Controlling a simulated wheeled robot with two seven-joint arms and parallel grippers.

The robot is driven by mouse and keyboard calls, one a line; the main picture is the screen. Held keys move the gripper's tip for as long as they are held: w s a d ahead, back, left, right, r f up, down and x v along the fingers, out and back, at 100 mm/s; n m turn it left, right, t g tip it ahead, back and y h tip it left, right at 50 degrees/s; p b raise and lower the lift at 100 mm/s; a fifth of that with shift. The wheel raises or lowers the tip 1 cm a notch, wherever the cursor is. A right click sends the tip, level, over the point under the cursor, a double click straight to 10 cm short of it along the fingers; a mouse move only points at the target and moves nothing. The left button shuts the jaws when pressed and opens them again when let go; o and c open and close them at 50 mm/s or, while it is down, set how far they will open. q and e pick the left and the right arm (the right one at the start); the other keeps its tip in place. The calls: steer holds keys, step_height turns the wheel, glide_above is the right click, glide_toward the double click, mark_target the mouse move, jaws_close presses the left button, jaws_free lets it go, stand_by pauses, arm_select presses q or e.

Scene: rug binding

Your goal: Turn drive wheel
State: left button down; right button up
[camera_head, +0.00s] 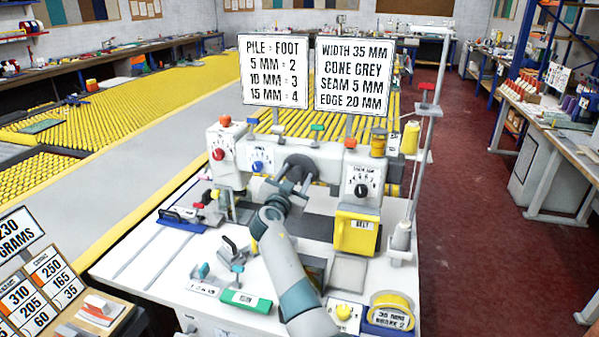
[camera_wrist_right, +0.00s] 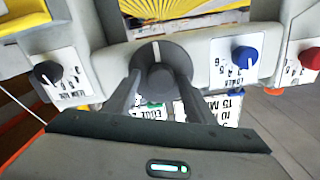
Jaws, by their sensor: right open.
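The drive wheel is a dark round wheel (camera_head: 299,165) on the front of the white binding machine (camera_head: 322,160). In the right wrist view the drive wheel (camera_wrist_right: 161,76) is seen nearly face-on, with a pale mark on its upper part. My right gripper (camera_head: 292,187) is in front of it and partly covers it. In the right wrist view the fingers of my right gripper (camera_wrist_right: 160,88) are spread, one at each side of the wheel's lower part; I cannot tell whether they touch it. My left gripper is not in view.
A red knob (camera_wrist_right: 311,58), a blue knob (camera_wrist_right: 244,57) and a black knob (camera_wrist_right: 48,72) flank the wheel. A yellow box (camera_head: 355,233) hangs below the machine at right. Clamps, a green box (camera_head: 252,301) and a yellow roll (camera_head: 391,306) lie on the white table.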

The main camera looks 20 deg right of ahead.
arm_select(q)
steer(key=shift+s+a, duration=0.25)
arm_select(e)
steer(key=shift+r, duration=0.1)
steer(key=c, duration=1)
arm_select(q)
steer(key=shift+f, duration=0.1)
arm_select(e)
steer(key=shift+c, duration=0.2)
